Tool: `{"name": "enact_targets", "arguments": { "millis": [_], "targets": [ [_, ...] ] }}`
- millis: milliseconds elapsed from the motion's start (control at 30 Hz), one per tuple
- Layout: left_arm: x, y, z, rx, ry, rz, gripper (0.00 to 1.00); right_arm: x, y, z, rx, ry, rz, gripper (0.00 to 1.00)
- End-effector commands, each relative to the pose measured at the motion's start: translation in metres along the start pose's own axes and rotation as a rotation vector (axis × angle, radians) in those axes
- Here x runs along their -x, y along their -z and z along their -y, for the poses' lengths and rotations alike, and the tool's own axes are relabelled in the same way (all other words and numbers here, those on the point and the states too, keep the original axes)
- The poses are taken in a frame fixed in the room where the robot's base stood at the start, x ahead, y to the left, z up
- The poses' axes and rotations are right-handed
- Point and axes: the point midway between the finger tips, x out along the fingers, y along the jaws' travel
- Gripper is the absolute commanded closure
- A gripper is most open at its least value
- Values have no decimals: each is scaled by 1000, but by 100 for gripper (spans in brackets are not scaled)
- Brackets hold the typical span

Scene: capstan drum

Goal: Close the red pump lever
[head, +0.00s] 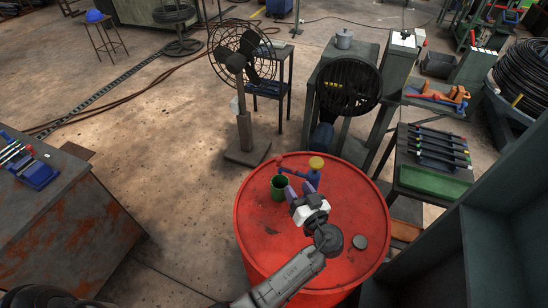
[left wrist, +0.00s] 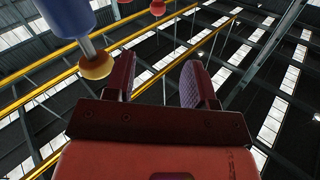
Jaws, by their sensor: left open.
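A blue pump-like fitting (head: 297,172) stands on the red drum top, with a yellow knob (head: 316,163) at its right. My left gripper (head: 302,187) is just in front of it, over the drum, with its purple-padded fingers apart and empty. In the left wrist view, the gripper (left wrist: 158,78) is open, and a blue cylinder (left wrist: 66,16) with a metal rod and yellow knob (left wrist: 97,66) is left of the fingers. Small red balls (left wrist: 158,7) show at the top edge. The red lever's full shape and position are unclear. My right gripper is not in view.
The red drum (head: 258,235) bears a green cup (head: 279,188) left of the gripper and a dark round cap (head: 360,242). A fan (head: 236,62) stands behind left, and another dark fan (head: 348,90) behind. A rack with a green tray (head: 432,182) is at right.

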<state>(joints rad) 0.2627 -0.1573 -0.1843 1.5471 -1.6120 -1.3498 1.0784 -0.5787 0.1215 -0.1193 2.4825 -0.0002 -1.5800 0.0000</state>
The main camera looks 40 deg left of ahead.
Motion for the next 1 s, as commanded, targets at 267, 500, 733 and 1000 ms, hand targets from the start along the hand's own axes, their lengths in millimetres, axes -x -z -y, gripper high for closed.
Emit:
{"name": "enact_targets", "arguments": {
  "millis": [267, 500, 733, 1000],
  "targets": [
    [-2, 1, -1, 208, -12, -7, 50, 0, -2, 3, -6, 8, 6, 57],
    [-30, 4, -1, 222, -10, -7, 50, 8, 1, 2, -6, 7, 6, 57],
    [-74, 4, -1, 221, -10, -7, 50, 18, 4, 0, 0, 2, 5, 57],
    [-116, 3, -2, 220, -11, -5, 50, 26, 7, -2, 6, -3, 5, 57]
  ]
}}
